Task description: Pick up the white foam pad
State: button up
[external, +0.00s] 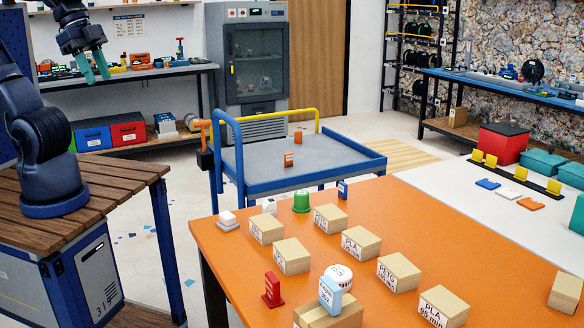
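No thing in the external view is clearly labelled as the white foam pad. A small white piece (228,224) with a flat base and a raised block sits at the left corner of the orange table (420,225). A flat white piece (508,193) lies between a blue and an orange one on the white table (525,240) at right. I cannot tell which is the pad. My gripper (96,78) hangs at the upper left, far from both. Its teal fingers are apart, with nothing between them.
Several labelled tan boxes (361,244) stand on the orange table. A red piece (272,290), a white round tub (339,275) and a green cup (301,202) stand among them. A blue-framed cart (340,172) is behind, and a wooden-topped bench (120,180) is at left.

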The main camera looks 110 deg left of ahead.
jog(key=shift+o, duration=0.4)
jog(key=o, duration=0.6)
jog(key=m+g, duration=0.5)
jog(key=m, duration=0.1)
send_over(227, 215)
notch_tip(227, 215, down, 28)
jog(key=shift+a+f, duration=0.15)
jog(key=shift+f, duration=5.45)
